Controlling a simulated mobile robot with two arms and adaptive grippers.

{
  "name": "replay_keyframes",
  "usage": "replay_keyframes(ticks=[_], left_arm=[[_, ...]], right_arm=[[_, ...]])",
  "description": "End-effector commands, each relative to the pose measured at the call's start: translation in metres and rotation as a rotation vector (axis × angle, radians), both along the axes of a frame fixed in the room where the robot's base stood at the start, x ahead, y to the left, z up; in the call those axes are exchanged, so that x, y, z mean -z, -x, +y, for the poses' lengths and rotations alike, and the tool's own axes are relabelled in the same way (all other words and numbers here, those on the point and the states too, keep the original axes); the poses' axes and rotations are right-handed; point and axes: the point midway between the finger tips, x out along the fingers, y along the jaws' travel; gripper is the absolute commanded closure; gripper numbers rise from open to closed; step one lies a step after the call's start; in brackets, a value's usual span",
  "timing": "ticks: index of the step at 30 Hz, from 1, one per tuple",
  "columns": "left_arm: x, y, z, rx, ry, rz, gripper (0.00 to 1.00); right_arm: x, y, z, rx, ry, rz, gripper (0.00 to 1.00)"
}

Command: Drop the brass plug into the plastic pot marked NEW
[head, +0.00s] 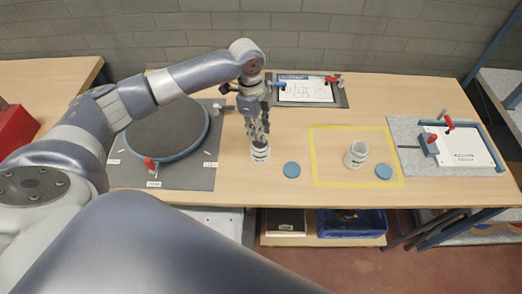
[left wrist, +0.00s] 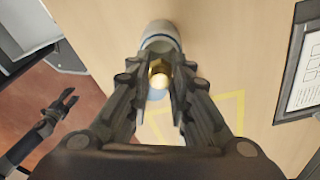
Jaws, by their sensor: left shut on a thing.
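The brass plug (left wrist: 159,76) is between the fingertips of my left gripper (left wrist: 158,82), which is shut on it. In the head view my left gripper (head: 259,138) points down at a pale plastic pot (head: 260,156) left of the yellow outline. The pot also shows in the left wrist view (left wrist: 160,36), just beyond the plug. A second pale pot (head: 356,153) stands inside the yellow outline. Both pots carry dark marks too small to read. My right gripper (left wrist: 66,102) shows in the left wrist view over the floor, fingers apart and empty.
One blue disc (head: 292,170) lies right of the near pot, another (head: 384,172) by the second pot. A round dark turntable (head: 165,130) is at left. A clamped board (head: 465,146) is at right, a framed sheet (head: 305,90) at the back.

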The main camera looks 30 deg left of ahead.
Motion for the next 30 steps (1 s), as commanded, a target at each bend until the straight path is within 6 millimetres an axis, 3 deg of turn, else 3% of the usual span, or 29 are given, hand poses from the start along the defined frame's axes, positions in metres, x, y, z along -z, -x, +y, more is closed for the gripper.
replay_keyframes(ticks=[30], left_arm=[[0.013, 0.000, 0.000, 0.000, 0.000, 0.000, 1.00]], right_arm=[[-0.004, 0.000, 0.003, 0.002, -0.003, 0.000, 0.60]])
